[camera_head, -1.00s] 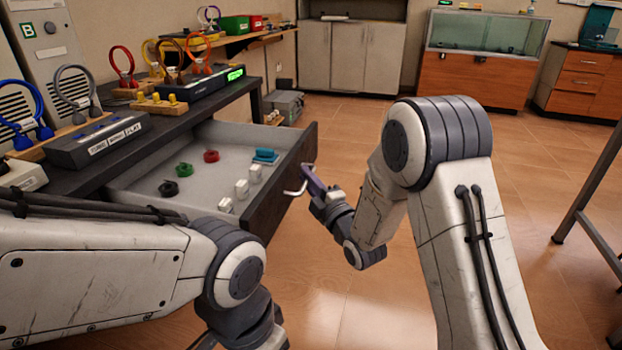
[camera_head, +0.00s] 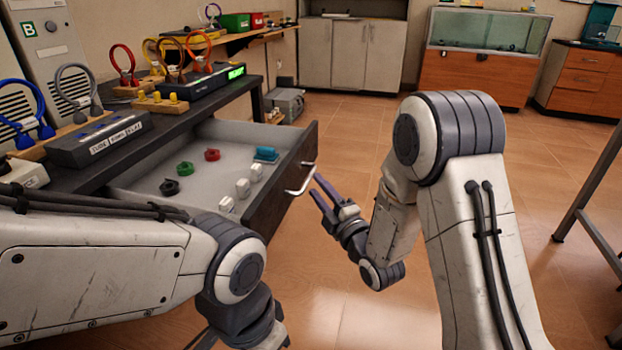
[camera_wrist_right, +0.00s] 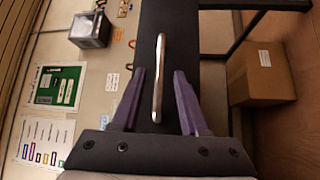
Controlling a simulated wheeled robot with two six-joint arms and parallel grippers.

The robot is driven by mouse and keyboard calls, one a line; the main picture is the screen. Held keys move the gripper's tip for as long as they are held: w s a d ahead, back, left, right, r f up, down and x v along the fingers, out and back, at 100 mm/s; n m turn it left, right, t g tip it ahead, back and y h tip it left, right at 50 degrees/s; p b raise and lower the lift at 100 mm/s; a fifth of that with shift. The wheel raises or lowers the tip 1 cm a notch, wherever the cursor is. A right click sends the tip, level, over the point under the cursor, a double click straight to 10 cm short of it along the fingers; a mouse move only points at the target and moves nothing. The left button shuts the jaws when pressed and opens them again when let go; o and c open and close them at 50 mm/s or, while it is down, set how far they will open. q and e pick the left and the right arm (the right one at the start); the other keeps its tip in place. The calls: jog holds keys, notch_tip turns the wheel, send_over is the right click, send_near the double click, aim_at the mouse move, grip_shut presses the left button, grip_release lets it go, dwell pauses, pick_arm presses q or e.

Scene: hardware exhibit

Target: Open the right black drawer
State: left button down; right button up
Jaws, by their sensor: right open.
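The black drawer (camera_head: 283,185) stands pulled out from under the dark bench, its grey inside showing. It holds black, green and red round parts, a blue part and several white blocks. Its silver handle (camera_head: 301,181) is on the front face. My right gripper (camera_head: 322,192) is open just in front of the handle, apart from it. In the right wrist view the handle (camera_wrist_right: 158,78) lies between and beyond the two purple fingers (camera_wrist_right: 157,100), with nothing gripped. My left arm shows at lower left; its fingers are hidden.
The bench (camera_head: 95,172) carries cable stands, a label box (camera_head: 100,138) and a green-lit display (camera_head: 235,73). In the right wrist view a cardboard box (camera_wrist_right: 261,73) is at the right. The floor (camera_head: 370,310) in front of the drawer is clear. A table leg (camera_head: 590,180) stands at far right.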

jog(key=v, duration=0.5)
jog(key=shift+s+d, duration=0.1)
jog(key=shift+s, duration=0.15)
